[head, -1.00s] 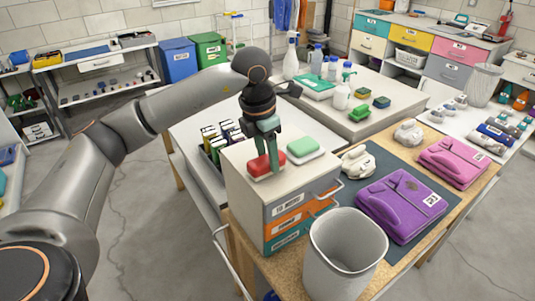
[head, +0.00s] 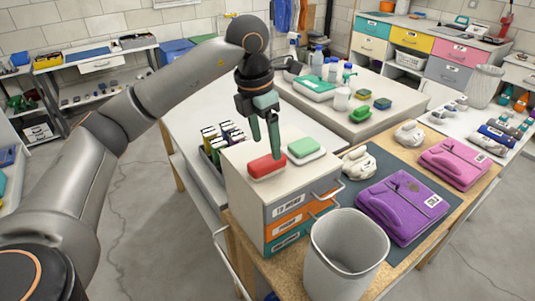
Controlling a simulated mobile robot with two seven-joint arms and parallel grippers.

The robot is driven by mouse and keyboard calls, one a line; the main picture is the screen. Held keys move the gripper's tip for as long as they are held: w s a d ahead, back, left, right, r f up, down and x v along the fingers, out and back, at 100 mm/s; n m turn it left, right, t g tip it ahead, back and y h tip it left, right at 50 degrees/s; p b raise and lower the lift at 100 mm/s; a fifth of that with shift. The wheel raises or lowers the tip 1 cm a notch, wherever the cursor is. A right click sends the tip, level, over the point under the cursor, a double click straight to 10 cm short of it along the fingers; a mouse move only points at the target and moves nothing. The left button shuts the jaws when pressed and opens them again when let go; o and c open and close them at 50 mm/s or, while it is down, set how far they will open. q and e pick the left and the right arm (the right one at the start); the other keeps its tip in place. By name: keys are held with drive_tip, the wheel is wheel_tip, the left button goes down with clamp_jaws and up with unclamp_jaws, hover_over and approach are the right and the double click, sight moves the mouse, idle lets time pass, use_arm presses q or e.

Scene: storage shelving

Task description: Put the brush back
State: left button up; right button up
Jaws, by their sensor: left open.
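A red brush-like block (head: 267,167) with a pale underside lies on top of the small drawer unit (head: 245,192). A similar green block (head: 303,147) lies just to its right. I cannot tell for sure from its shape which of them is the brush. My left gripper (head: 265,147) points down over the red block, with its two fingers apart and nothing between them. The fingertips are just above or behind the red block; the exact gap is unclear. My right gripper is not in view.
A grey bin (head: 345,250) stands in front of the drawer unit. Several dark bottles or boxes (head: 222,140) stand behind left. A white table behind holds bottles and sponges.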

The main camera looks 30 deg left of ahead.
sight(261, 162)
use_arm(q)
wheel_tip(261, 162, up, 7)
drive_tip(key=s, duration=0.1)
drive_tip(key=shift+a, duration=0.2)
